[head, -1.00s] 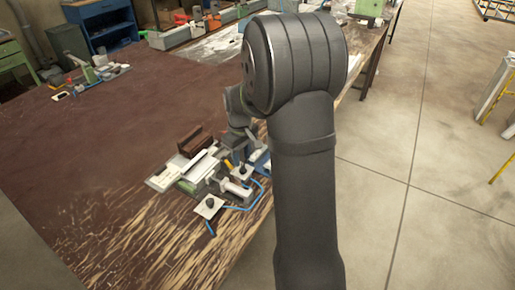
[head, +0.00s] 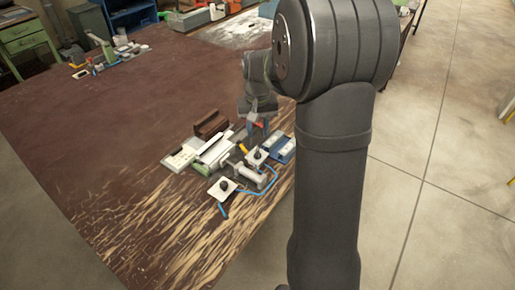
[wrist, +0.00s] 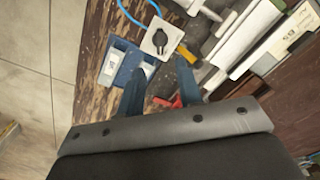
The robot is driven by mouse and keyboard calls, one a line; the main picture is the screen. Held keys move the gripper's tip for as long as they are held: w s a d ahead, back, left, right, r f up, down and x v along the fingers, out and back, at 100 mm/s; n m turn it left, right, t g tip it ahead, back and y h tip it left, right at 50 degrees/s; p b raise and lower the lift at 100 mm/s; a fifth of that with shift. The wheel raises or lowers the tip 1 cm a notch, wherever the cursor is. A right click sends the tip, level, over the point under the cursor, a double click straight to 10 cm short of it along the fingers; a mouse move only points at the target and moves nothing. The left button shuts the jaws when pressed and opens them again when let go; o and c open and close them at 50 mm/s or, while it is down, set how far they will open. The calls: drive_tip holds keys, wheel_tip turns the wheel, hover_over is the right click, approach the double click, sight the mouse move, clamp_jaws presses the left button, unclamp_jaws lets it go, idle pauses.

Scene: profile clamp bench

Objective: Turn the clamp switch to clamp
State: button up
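Two white plates with black turn knobs lie at the front of the clamp fixture: a near one (head: 223,189) and a far one (head: 258,155). I cannot tell from labels which is the clamp switch. One knob plate (wrist: 160,38) shows in the wrist view, just beyond my fingertips, its knob uncovered. My gripper (wrist: 161,74) is open, with its two dark blue fingers apart and nothing visible between them. In the head view my gripper (head: 258,130) hangs behind the far knob plate, partly hidden by my arm. The clamped profile (head: 216,150) lies on the fixture.
A blue block (wrist: 123,65) with pale labels stands beside the knob plate, close to my left finger. A red lever (wrist: 166,102) shows below the fingers. A blue hose (head: 268,183) curves around the plates. A brown block (head: 211,123) stands behind.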

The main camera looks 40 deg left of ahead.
sight(257, 152)
wheel_tip(257, 152, down, 9)
drive_tip(key=shift+r, duration=0.1)
idle(0.3)
